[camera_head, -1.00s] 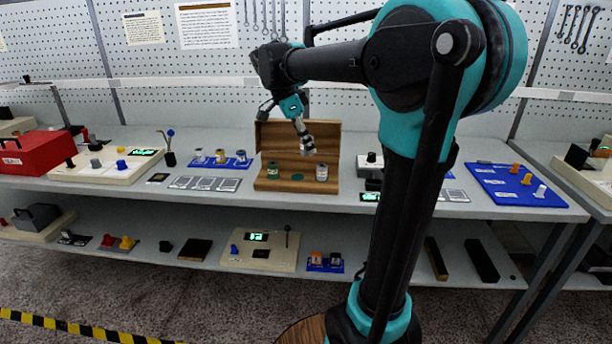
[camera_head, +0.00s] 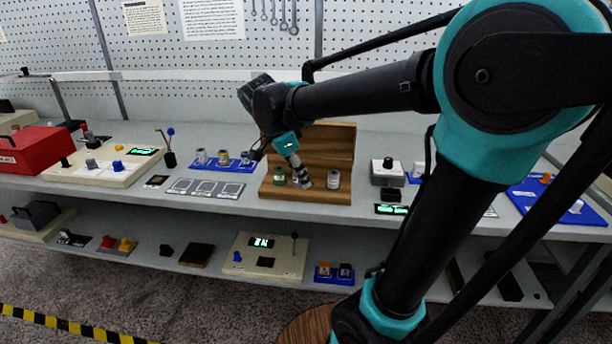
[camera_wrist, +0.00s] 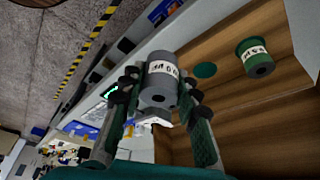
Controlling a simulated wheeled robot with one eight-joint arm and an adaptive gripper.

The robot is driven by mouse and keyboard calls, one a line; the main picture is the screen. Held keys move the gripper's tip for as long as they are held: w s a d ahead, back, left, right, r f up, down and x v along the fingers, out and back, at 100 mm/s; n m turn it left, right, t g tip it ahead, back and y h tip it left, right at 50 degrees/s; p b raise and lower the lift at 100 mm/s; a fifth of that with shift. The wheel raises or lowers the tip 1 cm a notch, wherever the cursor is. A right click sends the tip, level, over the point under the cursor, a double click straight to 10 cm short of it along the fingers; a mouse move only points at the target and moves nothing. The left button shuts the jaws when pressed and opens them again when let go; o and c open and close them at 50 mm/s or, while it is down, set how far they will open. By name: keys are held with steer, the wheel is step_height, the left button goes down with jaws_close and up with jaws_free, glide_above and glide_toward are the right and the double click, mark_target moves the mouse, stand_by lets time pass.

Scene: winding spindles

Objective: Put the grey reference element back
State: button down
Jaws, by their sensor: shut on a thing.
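My gripper (camera_head: 302,175) is shut on a grey labelled cylinder (camera_wrist: 157,88), the grey reference element, which sits between the fingertips in the wrist view. In the head view it is low over the middle of the wooden stand (camera_head: 320,194). I cannot tell whether it touches the stand. A green labelled spool (camera_head: 279,177) stands on the stand's left; it also shows in the wrist view (camera_wrist: 256,57). A round green spot (camera_wrist: 205,70) on the wood shows bare beside the held cylinder. Another grey spool (camera_head: 333,179) stands on the stand's right.
A blue tray (camera_head: 232,165) with several spools and a row of grey plates (camera_head: 205,188) lie left of the stand. A white device with a black knob (camera_head: 387,172) stands close to its right. The stand's upright back panel (camera_head: 330,145) is behind the gripper.

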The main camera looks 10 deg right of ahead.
steer(key=w+d, duration=0.1)
steer(key=w, duration=0.2)
steer(key=w+d+f, duration=0.1)
steer(key=w, duration=0.3)
steer(key=w+d+f, duration=0.1)
steer(key=w, duration=0.2)
steer(key=shift+w+d, duration=0.15)
steer(key=shift+w, duration=0.05)
step_height(320, 180, down, 4)
steer(key=shift+f, duration=0.25)
steer(key=shift+w+d+f, duration=0.15)
steer(key=shift+w+f, duration=0.15)
steer(key=shift+f, duration=0.1)
steer(key=c, duration=1.1)
jaws_free()
steer(key=v, duration=1.2)
